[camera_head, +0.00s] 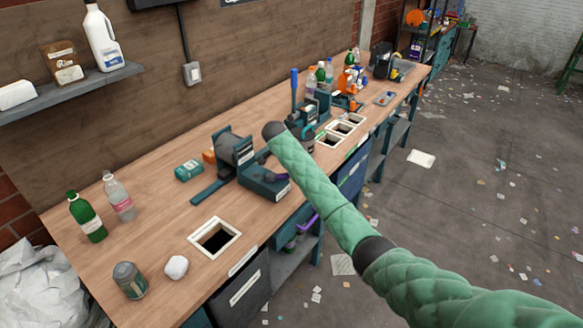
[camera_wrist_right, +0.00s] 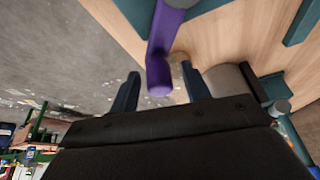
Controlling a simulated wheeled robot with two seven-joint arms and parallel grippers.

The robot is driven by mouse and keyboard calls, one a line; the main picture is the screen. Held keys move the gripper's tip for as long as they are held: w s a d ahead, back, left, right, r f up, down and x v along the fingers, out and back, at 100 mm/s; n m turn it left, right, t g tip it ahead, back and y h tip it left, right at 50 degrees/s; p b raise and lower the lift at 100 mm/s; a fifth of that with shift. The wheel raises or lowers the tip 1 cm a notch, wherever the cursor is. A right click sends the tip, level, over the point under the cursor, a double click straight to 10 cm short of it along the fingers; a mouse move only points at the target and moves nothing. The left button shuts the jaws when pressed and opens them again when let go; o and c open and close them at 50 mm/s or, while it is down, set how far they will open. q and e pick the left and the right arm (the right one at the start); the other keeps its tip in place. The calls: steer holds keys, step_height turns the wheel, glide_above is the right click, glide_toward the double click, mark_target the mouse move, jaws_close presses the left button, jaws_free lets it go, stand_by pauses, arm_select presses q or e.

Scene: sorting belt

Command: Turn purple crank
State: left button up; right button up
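The purple crank (camera_wrist_right: 166,35) reaches down from the top of the right wrist view. The end of its handle hangs between the two dark fingers of my right gripper (camera_wrist_right: 160,73), which are open, with a visible gap on each side. In the head view only a small purple bit of the crank (camera_head: 283,177) shows, at the dark teal crank machine (camera_head: 264,182) on the bench. My green-sleeved right arm comes in from the lower right and ends above this machine; its fingers cannot be made out there. My left gripper is in neither view.
The wooden bench (camera_head: 150,225) carries a teal box (camera_head: 189,170), a green bottle (camera_head: 88,217), a clear bottle (camera_head: 119,196), a can (camera_head: 129,280) and a framed square hole (camera_head: 237,233). More machines and bottles stand farther along. Litter lies on the open floor at right.

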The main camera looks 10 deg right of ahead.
mark_target(286, 177)
steer(key=shift+a+r, duration=0.15)
steer(key=shift+r, duration=0.05)
steer(key=shift+b+v, duration=0.7)
steer(key=shift+v, duration=0.3)
steer(key=b+v, duration=0.1)
steer(key=v, duration=0.3)
steer(key=shift+s+a+r, duration=0.1)
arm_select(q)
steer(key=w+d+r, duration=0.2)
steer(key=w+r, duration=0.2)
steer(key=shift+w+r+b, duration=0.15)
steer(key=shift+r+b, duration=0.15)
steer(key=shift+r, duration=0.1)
arm_select(e)
steer(key=shift+s+a+r, duration=0.1)
steer(key=shift+r, duration=0.35)
